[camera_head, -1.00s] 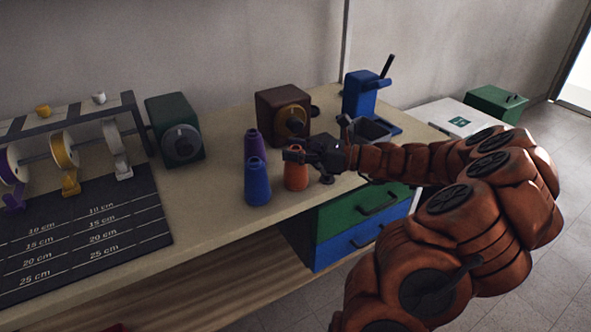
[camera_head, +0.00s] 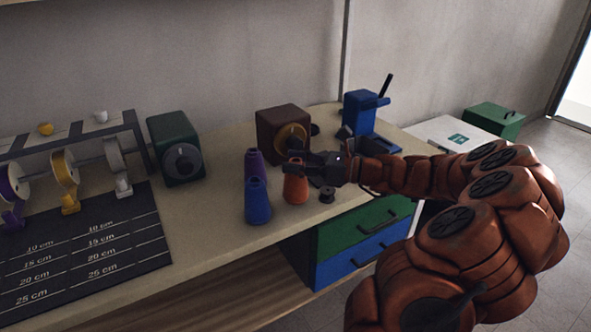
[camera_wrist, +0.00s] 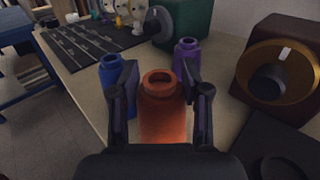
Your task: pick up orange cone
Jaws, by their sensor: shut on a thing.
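The orange cone (camera_head: 296,187) stands upright near the front edge of the worktable. It also shows in the wrist view (camera_wrist: 163,112), between the two fingers. My gripper (camera_head: 297,165) reaches in from the right and is shut on the upper part of the cone, with one finger on each side of it in the wrist view (camera_wrist: 160,95). The cone's base appears at table level; whether it touches the table is hard to tell.
A blue cone (camera_head: 257,203) and a purple cone (camera_head: 254,164) stand close to the left. A brown box with a dial (camera_head: 283,127) and a blue device (camera_head: 361,115) stand behind. A ruled black mat (camera_head: 90,245) lies left.

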